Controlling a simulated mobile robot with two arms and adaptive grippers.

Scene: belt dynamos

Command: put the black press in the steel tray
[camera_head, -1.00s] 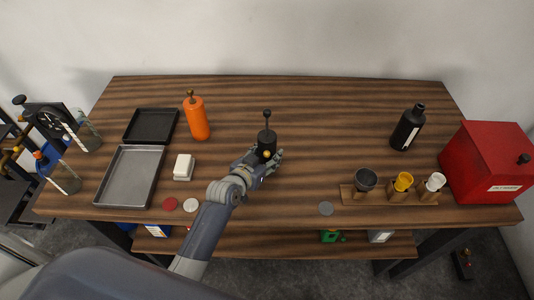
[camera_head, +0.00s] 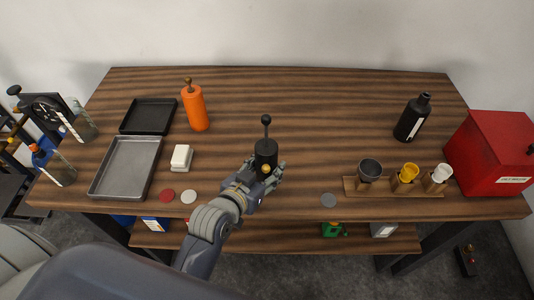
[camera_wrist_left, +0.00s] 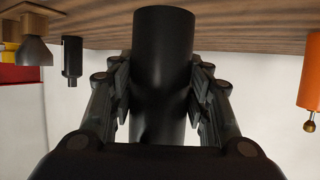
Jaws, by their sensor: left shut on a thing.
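The black press (camera_head: 266,150) is a dark cylinder with a thin rod and ball knob on top. It stands upright near the middle of the table in the head view. My left gripper (camera_head: 262,170) is shut on it, and in the left wrist view the fingers close on both sides of the black press (camera_wrist_left: 162,75). I cannot tell whether its base touches the table. The steel tray (camera_head: 125,167) lies empty at the left of the table, well to the left of the gripper. My right gripper does not show.
A black tray (camera_head: 148,116) lies behind the steel tray. An orange press (camera_head: 195,108) and a white block (camera_head: 181,158) stand between tray and gripper. Red and pale discs (camera_head: 167,195) lie near the front edge. A cup rack (camera_head: 394,188), black bottle (camera_head: 412,119) and red box (camera_head: 492,155) are at right.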

